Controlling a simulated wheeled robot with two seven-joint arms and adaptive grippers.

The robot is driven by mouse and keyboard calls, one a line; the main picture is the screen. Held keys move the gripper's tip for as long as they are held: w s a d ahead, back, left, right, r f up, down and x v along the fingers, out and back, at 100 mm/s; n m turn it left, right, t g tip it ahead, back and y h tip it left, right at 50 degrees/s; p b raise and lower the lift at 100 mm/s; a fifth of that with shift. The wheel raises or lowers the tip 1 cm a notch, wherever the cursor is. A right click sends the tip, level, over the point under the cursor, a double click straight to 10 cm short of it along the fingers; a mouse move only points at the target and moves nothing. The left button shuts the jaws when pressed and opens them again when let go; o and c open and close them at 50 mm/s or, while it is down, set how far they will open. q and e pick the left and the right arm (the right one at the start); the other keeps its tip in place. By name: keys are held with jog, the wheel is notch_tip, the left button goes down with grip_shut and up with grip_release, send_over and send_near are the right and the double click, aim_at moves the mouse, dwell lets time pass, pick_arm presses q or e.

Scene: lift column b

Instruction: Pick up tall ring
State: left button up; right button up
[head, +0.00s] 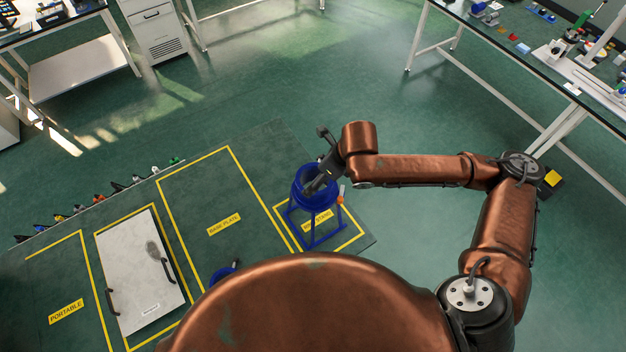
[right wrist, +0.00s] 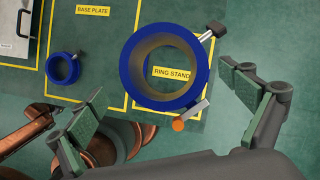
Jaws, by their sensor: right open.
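The tall ring is a blue ring on a blue legged stand (head: 313,222), standing upright on the mat in the marked area labelled "RING STAND". In the right wrist view the blue ring (right wrist: 203,75) shows from above, with a dark knob at its upper right and an orange-tipped piece at its lower right. My right gripper (head: 323,178) is at the top of the stand. In the right wrist view my right gripper (right wrist: 162,80) is open, with one finger left and one right of the ring. No grip on it shows. My left gripper is not in view.
A smaller blue ring (right wrist: 60,68) stands left of the tall one, partly hidden in the head view (head: 222,273) by my body. A white plate with handles (head: 140,270) lies farther left. Several small tools (head: 100,200) line the mat edge. A bench (head: 520,70) stands at right.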

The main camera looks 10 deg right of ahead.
aim_at(321, 198)
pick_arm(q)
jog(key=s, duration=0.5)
pick_arm(e)
jog(key=p+x, duration=0.1)
jog(key=x, duration=0.4)
jog(key=shift+d+f, duration=0.1)
jog(key=shift+f, duration=0.05)
jog(key=shift+w+f, duration=0.1)
jog(key=shift+w, duration=0.15)
jog(key=shift+c, duration=0.8)
jog(key=shift+s, duration=0.15)
jog(key=c, duration=1)
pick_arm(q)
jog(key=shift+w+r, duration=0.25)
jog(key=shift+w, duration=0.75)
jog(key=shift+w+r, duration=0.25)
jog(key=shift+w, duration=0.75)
pick_arm(e)
jog(key=c, duration=0.4)
